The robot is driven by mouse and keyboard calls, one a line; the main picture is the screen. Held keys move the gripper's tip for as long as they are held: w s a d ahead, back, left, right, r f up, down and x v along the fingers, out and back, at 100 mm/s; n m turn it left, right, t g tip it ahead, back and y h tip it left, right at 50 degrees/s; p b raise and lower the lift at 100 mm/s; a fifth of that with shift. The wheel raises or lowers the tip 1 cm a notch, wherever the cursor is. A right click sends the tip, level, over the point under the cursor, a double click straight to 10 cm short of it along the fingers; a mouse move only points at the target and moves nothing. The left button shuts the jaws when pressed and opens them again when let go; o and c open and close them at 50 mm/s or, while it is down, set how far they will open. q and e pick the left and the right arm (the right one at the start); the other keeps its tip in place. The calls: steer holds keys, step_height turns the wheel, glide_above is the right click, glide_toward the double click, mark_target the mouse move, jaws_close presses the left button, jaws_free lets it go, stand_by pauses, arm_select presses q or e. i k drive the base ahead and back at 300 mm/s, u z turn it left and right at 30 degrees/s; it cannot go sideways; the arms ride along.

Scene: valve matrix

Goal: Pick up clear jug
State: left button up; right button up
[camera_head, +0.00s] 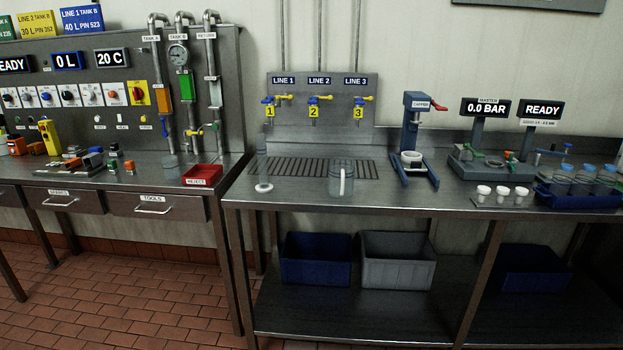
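A clear jug (341,179) with a pale upright handle stands on the right steel bench, near its front edge. It stands upright, in front of the dark drain grille (312,168). The handle faces toward me. I cannot tell whether the jug holds anything. Neither of my grippers shows in the head view.
Wall taps (314,104) are behind. A red reject tray (202,175) sits on the left bench. Bins (398,259) fill the lower shelf.

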mark_target(341, 170)
steer(key=u, duration=0.5)
steer(key=i, duration=1.05)
steer(key=u, duration=0.05)
